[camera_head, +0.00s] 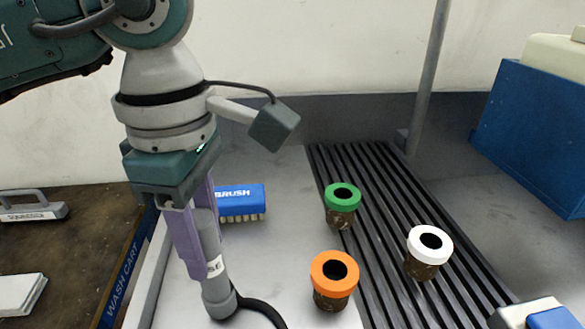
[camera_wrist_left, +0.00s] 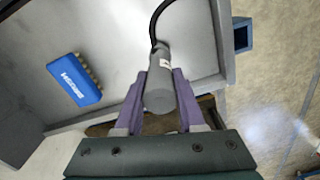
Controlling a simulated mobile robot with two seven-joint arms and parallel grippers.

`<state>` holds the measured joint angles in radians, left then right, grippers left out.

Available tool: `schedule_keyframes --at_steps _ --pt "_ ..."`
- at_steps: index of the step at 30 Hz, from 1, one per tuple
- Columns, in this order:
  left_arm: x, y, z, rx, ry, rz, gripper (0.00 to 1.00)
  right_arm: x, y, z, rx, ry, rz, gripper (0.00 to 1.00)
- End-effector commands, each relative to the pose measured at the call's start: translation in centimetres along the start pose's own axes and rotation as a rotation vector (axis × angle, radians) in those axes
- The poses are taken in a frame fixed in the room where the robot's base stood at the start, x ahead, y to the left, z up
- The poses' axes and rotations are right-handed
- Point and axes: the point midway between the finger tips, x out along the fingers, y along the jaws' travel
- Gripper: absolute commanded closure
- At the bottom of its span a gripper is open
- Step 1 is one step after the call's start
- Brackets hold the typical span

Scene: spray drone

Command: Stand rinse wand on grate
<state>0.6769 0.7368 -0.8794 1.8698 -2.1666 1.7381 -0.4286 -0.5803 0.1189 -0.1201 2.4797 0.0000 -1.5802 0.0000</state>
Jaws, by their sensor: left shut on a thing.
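The rinse wand (camera_head: 212,258) is a grey cylinder with a white label. My left gripper (camera_head: 203,266) has its purple fingers shut on it. The wand is close to upright, leaning slightly, left of the grate (camera_head: 375,190), over the grey bench. A black hose leaves its lower end. I cannot tell whether that end touches the bench. In the left wrist view the wand (camera_wrist_left: 159,92) lies between the two fingers (camera_wrist_left: 164,82). The grate has dark parallel slats and runs along the right of the bench. My right gripper does not show.
A blue brush (camera_head: 240,200) lies behind the wand. A grey pole (camera_head: 428,80) rises behind the grate. The grate's far part is clear.

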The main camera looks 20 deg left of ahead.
Motion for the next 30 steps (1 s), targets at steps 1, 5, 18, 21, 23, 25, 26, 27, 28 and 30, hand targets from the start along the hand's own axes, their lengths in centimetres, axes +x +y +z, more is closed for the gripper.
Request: schedule_keyframes --at_steps 1,5,18,21,23,25,26,27,28,30 --pt "0.22 0.01 0.02 0.000 -0.001 0.000 1.00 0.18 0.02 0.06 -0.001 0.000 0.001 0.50" --pt "0.23 0.02 0.02 0.000 -0.001 0.001 1.00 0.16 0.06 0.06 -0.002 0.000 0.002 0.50" --pt "0.43 0.01 0.01 0.000 -0.001 0.000 1.00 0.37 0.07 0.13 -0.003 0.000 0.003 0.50" --pt "0.58 0.02 0.01 0.001 -0.001 0.001 1.00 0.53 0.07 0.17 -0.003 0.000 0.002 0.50" --pt "0.66 0.02 0.01 0.001 -0.001 0.001 1.00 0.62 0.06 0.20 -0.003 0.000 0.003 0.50" --pt "0.76 0.01 0.01 0.001 -0.001 0.001 1.00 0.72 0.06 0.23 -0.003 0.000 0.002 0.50" --pt "0.80 0.01 0.01 0.001 -0.001 0.001 1.00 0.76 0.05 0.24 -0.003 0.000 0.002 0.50" --pt "0.86 0.01 0.01 0.001 -0.001 0.000 1.00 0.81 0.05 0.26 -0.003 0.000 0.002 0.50" --pt "0.90 0.01 0.01 0.001 -0.001 0.001 1.00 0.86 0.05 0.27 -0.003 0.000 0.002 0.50" --pt "1.00 0.01 0.01 0.001 -0.001 0.001 1.00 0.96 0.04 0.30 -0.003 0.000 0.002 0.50"
